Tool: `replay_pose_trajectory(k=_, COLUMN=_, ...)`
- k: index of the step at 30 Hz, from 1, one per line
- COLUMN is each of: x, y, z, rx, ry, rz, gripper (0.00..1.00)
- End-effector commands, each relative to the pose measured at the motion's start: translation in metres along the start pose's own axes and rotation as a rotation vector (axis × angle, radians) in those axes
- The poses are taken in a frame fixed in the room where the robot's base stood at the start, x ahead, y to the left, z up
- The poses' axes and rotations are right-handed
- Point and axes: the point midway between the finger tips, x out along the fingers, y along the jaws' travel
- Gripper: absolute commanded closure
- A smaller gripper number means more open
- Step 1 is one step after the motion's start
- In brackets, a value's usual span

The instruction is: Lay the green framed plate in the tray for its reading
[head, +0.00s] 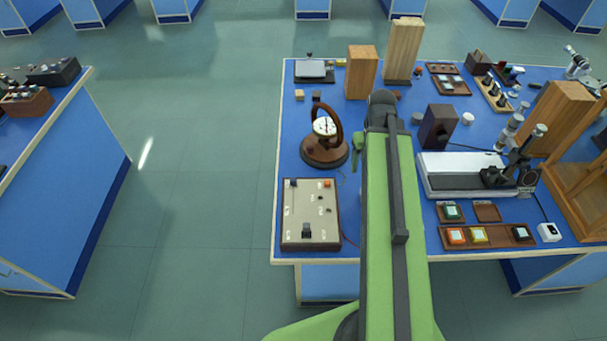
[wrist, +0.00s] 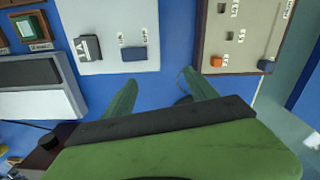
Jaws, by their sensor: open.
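The green framed plate (head: 452,211) lies in a small brown holder near the front edge of the blue bench, right of my arm. It also shows at the upper left corner of the wrist view (wrist: 26,28). Beside it is a small brown square tray (head: 487,212) that looks empty; I cannot tell whether it is the reading tray. My gripper (wrist: 158,77) is open, its two green fingers apart over bare blue bench with nothing between them. It is well away from the plate, and the arm mostly hides it in the head view.
A brown rack (head: 514,234) holds orange, yellow and dark framed plates. A white instrument (head: 450,172) stands behind the plates. A white panel with switches (wrist: 88,54) and a beige control box (head: 330,235) lie near my gripper. Wooden blocks (head: 403,52) stand tall at the back.

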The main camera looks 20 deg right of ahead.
Motion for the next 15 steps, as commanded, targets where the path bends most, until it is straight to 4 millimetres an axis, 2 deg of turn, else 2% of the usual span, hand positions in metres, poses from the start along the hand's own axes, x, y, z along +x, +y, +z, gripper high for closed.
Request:
replay_pose_trajectory(k=1, x=0.000, y=-0.051, z=-0.007, rx=-0.042, ry=0.000, rz=0.000, gripper=0.34)
replay_pose_trajectory(k=3, x=0.000, y=-0.112, z=-0.011, rx=-0.076, ry=-0.001, rz=0.000, gripper=0.34)
replay_pose_trajectory(k=6, x=0.000, y=-0.181, z=-0.007, rx=-0.114, ry=-0.001, rz=0.001, gripper=0.34)
replay_pose_trajectory(k=10, x=0.000, y=-0.234, z=0.001, rx=-0.139, ry=0.000, rz=0.001, gripper=0.34)
replay_pose_trajectory(k=12, x=0.000, y=-0.245, z=0.003, rx=-0.144, ry=0.000, rz=0.001, gripper=0.34)
replay_pose_trajectory(k=15, x=0.000, y=-0.248, z=0.003, rx=-0.144, ry=0.000, rz=0.000, gripper=0.34)
